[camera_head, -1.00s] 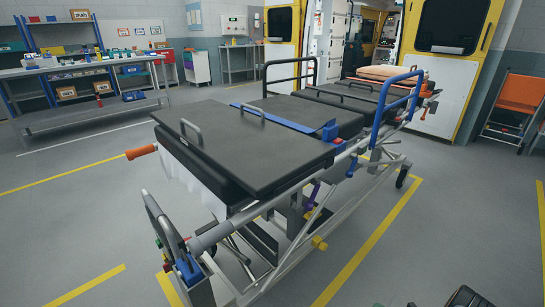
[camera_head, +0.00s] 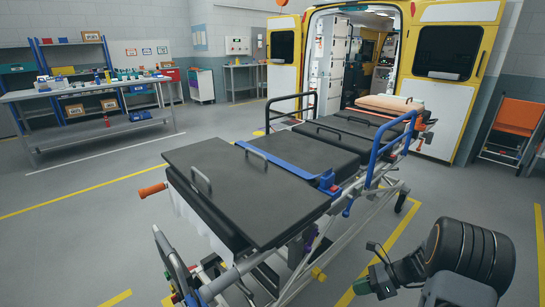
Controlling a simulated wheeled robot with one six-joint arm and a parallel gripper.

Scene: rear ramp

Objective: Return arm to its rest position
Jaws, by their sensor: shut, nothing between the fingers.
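My gripper (camera_head: 368,285) shows small at the lower right, at the end of my dark arm, with a green patch near its tip. It is shut and empty, and points left toward the side of the stretcher. It appears apart from the stretcher frame. The stretcher (camera_head: 240,205) has a dark padded top, a blue strap, an orange handle at its near left corner and blue and black side rails. The lower edge of the picture cuts off part of the stretcher's near end.
A yellow and white ambulance (camera_head: 455,60) stands open behind the stretcher. A workbench (camera_head: 95,105) with boxes and bottles is at the left. An orange folded chair (camera_head: 518,120) leans at the right wall. Grey floor with yellow lines is clear to the left and right.

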